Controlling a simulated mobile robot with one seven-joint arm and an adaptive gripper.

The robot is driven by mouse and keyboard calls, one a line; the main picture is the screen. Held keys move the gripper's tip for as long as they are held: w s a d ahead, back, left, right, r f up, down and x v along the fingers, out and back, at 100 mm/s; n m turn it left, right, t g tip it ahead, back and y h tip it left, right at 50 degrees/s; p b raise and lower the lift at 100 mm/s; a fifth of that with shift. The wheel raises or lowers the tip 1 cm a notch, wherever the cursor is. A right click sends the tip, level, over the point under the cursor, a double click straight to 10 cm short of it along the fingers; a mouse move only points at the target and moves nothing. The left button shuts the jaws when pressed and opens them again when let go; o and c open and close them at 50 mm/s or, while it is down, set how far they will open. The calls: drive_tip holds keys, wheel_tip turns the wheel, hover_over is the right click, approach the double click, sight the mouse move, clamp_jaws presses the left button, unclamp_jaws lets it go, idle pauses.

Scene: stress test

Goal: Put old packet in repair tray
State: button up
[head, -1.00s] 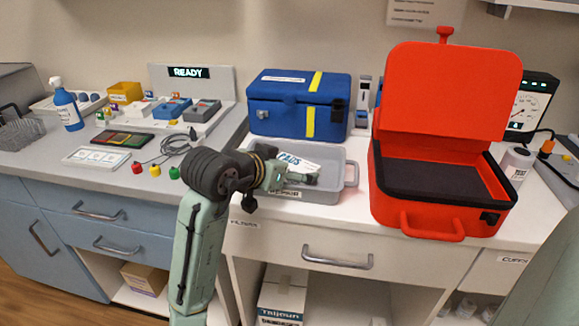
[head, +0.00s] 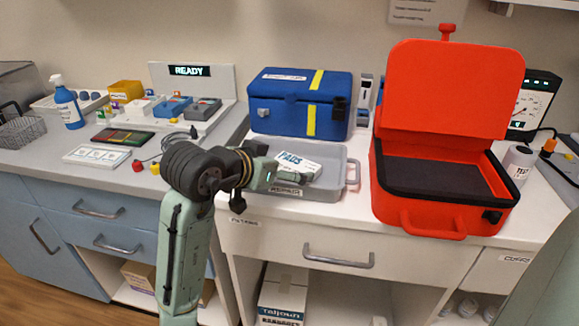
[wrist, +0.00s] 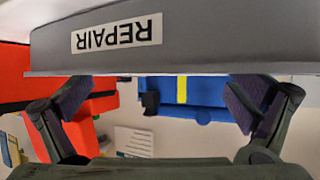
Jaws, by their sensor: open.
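The old packet, a white packet marked PADS (head: 298,165), shows within the outline of the grey repair tray (head: 340,190) in the head view. My gripper partly hides its lower edge, and I cannot tell whether it lies flat on the tray floor. The tray's front wall with the REPAIR label also fills the top of the wrist view (wrist: 210,50), upside down. My gripper (head: 304,178) is at the tray's front left. In the wrist view my gripper (wrist: 155,95) is open, its fingers wide apart with nothing between them. The packet is not visible there.
An open red case (head: 450,90) stands right of the tray. A closed blue case (head: 285,105) stands behind it. A counter (head: 130,185) at left holds a spray bottle (head: 67,103) and small parts. A drawer handle (head: 338,258) juts out below the tray.

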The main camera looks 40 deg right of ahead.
drive_tip(key=v, duration=0.8)
drive_tip(key=shift+a+r+b, duration=0.1)
drive_tip(key=shift+a+b, duration=0.15)
drive_tip(key=shift+b, duration=0.05)
